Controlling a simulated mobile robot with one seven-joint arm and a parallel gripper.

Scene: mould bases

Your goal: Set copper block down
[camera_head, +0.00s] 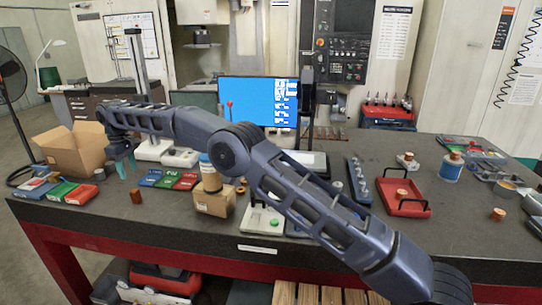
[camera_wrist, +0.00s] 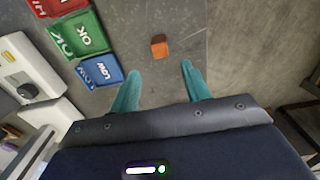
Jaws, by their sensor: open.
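A small copper block (camera_head: 135,196) stands on the dark tabletop near the front left, apart from other things. It also shows in the wrist view (camera_wrist: 159,46), where it lies on bare table beyond the fingertips. My gripper (camera_head: 127,168) points down just above and slightly left of the block in the head view. Its two teal fingers (camera_wrist: 160,70) are spread wide with nothing between them. The block appears clear of both fingers.
Blue, green and red labelled trays (camera_wrist: 85,36) lie left of the block in the wrist view. A white device (camera_wrist: 32,80) is beside them. An open cardboard box (camera_head: 72,150) stands at the left. Bare table surrounds the block, with the table edge nearby.

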